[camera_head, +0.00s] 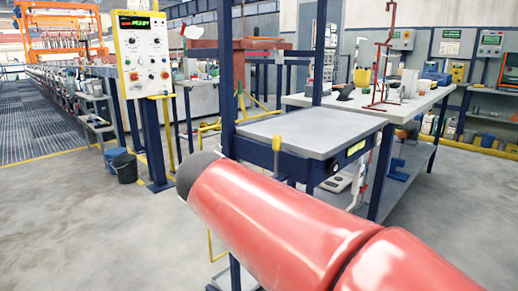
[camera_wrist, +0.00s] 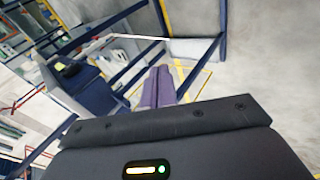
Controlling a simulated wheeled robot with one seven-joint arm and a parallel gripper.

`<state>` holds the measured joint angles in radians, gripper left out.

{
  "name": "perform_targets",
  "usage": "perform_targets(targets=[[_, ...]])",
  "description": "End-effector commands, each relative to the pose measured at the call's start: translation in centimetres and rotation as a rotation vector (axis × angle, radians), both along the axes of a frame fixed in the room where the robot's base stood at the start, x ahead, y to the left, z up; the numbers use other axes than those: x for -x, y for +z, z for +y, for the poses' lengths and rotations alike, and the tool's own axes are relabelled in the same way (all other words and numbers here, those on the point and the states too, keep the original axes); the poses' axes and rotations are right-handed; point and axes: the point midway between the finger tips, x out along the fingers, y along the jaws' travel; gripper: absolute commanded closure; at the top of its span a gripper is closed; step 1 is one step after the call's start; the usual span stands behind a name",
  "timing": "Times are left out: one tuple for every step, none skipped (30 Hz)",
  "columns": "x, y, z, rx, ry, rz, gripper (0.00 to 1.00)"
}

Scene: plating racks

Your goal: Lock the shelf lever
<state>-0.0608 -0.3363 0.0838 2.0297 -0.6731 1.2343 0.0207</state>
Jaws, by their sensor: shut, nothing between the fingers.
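The shelf (camera_head: 305,132) is a grey board in a dark blue frame, at the middle of the head view. A short upright lever with a yellow handle (camera_head: 277,143) stands at its front left edge. My gripper (camera_wrist: 160,72) shows in the wrist view as two purple-grey fingers pressed together, with nothing between them. A dark blue shelf part with a small yellow-green label (camera_wrist: 60,66) lies left of the fingers, apart from them. I cannot make out the lever in the wrist view. My gripper is not visible in the head view.
My red arm crosses the lower right of the head view, hiding the lower frame. A white table (camera_head: 408,104) with small items stands behind the shelf. A control panel (camera_head: 143,55) on a blue post and a black bucket (camera_head: 124,168) stand left.

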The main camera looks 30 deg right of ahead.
Motion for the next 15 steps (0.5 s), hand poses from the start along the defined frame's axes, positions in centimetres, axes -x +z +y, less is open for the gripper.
perform_targets(targets=[[-1.7, 0.2, -0.3, 0.069, 0.003, 0.012, 1.0], [-2.6, 0.8, -0.5, 0.116, 0.003, 0.016, 1.0], [-4.0, 1.6, -0.8, 0.184, -0.001, 0.019, 1.0], [-5.1, 2.3, -1.0, 0.238, -0.006, 0.02, 1.0], [-6.2, 3.0, -1.1, 0.291, -0.011, 0.02, 1.0], [-7.7, 3.9, -1.2, 0.364, -0.021, 0.017, 1.0], [-8.8, 4.6, -1.2, 0.415, -0.03, 0.012, 1.0], [-9.8, 5.3, -1.2, 0.466, -0.039, 0.006, 1.0], [-11.1, 6.2, -1.0, 0.529, -0.053, -0.005, 1.0], [-12.0, 6.8, -0.9, 0.574, -0.065, -0.014, 1.0], [-12.8, 7.4, -0.7, 0.614, -0.078, -0.022, 1.0], [-13.7, 8.1, -0.5, 0.664, -0.094, -0.035, 1.0], [-14.4, 8.5, -0.3, 0.698, -0.106, -0.045, 1.0], [-14.9, 9.0, 0.0, 0.729, -0.118, -0.056, 1.0], [-15.6, 9.5, 0.3, 0.763, -0.132, -0.067, 1.0]])
